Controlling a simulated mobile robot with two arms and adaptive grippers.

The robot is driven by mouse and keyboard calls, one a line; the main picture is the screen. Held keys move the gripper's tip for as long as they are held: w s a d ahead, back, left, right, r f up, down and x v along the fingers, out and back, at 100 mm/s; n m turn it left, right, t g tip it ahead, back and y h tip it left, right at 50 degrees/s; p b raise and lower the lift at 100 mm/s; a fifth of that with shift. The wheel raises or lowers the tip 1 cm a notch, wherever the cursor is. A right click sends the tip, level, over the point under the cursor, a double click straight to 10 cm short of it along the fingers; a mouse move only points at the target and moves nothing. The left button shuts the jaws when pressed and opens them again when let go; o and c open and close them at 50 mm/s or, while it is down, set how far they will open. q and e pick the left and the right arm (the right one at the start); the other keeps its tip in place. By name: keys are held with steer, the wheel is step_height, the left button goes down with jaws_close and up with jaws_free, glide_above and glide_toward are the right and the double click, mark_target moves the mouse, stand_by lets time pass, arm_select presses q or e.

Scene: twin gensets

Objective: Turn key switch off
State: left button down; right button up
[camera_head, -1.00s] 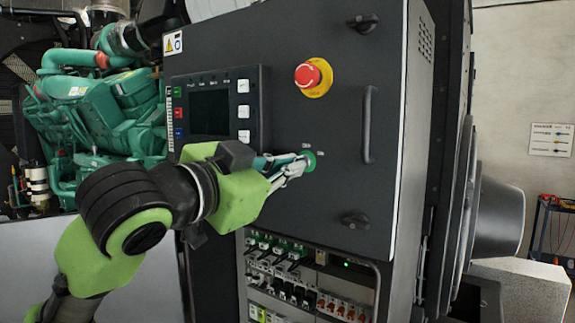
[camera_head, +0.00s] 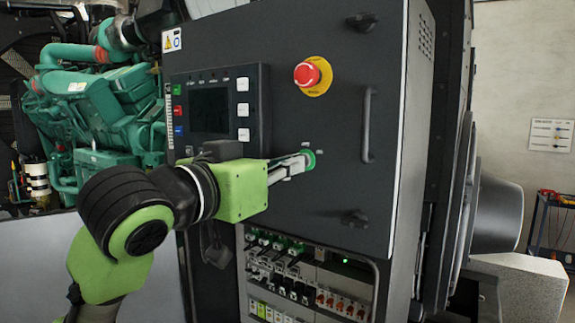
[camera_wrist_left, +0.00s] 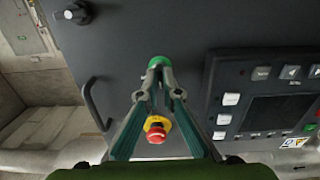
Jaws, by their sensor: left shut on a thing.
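The key switch (camera_head: 309,160) is a small green round fitting on the dark cabinet door (camera_head: 330,100), below the red emergency stop. My left gripper (camera_head: 301,162) comes in from the left with its fingertips at the switch and is shut on it. In the left wrist view the green switch (camera_wrist_left: 159,63) shows at the tips of my left gripper (camera_wrist_left: 156,76), whose fingers converge on it. The key itself is hidden by the fingertips. My right gripper is not in view.
The red emergency stop (camera_head: 313,76) on its yellow base sits just above the switch. A vertical door handle (camera_head: 367,124) is to the right. A control panel with a screen (camera_head: 208,110) is to the left. Breakers (camera_head: 285,270) lie below.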

arm_select(q)
steer(key=c, duration=2.2)
jaws_free()
steer(key=shift+c, duration=0.2)
steer(key=v, duration=1.2)
